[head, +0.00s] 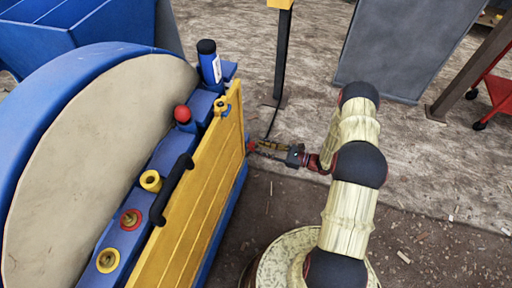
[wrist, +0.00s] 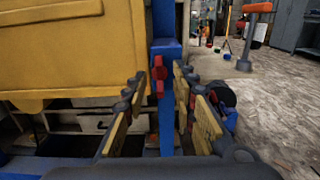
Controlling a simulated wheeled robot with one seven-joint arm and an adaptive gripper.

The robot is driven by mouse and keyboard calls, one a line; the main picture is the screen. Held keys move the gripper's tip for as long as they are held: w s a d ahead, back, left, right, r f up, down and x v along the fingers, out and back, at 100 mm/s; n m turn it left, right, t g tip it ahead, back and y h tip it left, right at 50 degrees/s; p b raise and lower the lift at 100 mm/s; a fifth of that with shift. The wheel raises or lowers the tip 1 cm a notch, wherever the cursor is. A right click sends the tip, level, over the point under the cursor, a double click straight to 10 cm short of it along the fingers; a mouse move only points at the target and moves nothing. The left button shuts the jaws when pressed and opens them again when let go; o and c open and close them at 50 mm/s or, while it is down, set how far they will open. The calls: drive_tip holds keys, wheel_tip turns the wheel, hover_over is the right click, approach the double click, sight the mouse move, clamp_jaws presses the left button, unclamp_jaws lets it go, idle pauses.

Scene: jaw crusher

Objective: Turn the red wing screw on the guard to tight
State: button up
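The red wing screw (wrist: 159,72) sits on a blue post (wrist: 166,120) beside the yellow guard (wrist: 75,50) in the wrist view. Its wings stand roughly upright. In the head view, the yellow guard (head: 190,200) is left of my gripper (head: 258,147), and a small red bit of the screw (head: 250,146) shows at the guard's right side by the fingertips. In the wrist view, my gripper (wrist: 157,85) is open, with one yellow-padded finger on each side of the screw in the picture. I cannot tell whether either finger touches it.
The blue crusher body with its big wheel (head: 90,150) fills the left. A black handle (head: 172,190) and a red knob (head: 182,114) are on its top. A yellow-topped post (head: 281,50) stands behind my gripper. A grey panel (head: 405,45) stands back right; floor at right is mostly clear.

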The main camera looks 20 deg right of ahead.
sight(252, 146)
drive_tip(key=x, duration=0.3)
drive_tip(key=shift+a, duration=0.1)
drive_tip(key=shift+c, duration=0.6)
clamp_jaws()
